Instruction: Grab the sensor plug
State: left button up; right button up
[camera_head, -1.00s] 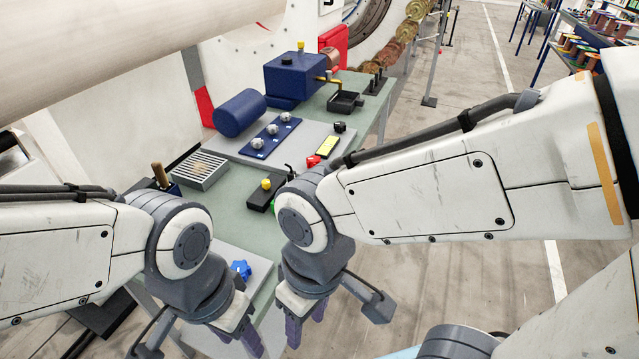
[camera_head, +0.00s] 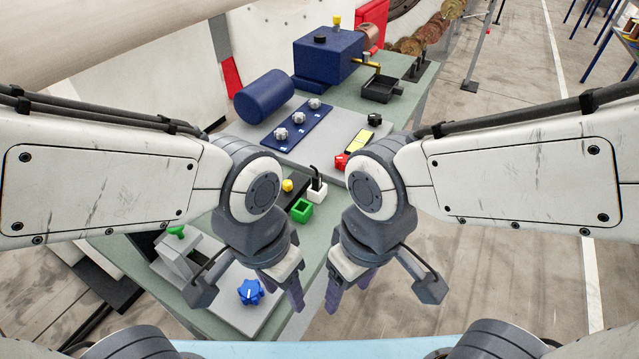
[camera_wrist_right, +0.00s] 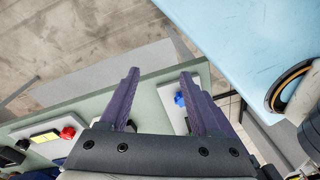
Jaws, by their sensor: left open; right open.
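A white block with a black stem and cable on top (camera_head: 316,191), which looks like the sensor plug, stands on the green workbench beside an open green square socket (camera_head: 301,210). Both are seen in the head view, between my two wrists. My left gripper (camera_head: 285,289) is open and empty, nearer to me than the plug and below it in the picture. My right gripper (camera_head: 349,289) is open and empty, right of the left one and apart from the plug. In the right wrist view its fingers (camera_wrist_right: 160,98) are spread with nothing held between them.
A blue star knob (camera_head: 250,291) and a green-topped grey fixture (camera_head: 178,240) are at the near bench end. A yellow button (camera_head: 288,185) is beside the plug. A blue tank (camera_head: 328,58), blue cylinder (camera_head: 264,96) and black tray (camera_head: 382,89) stand farther back. Floor is open right of the bench.

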aim_at(317, 178)
jog(key=k, duration=0.5)
jog(key=z, duration=1.35)
jog(key=i, duration=2.15)
jog(key=u, duration=3.3)
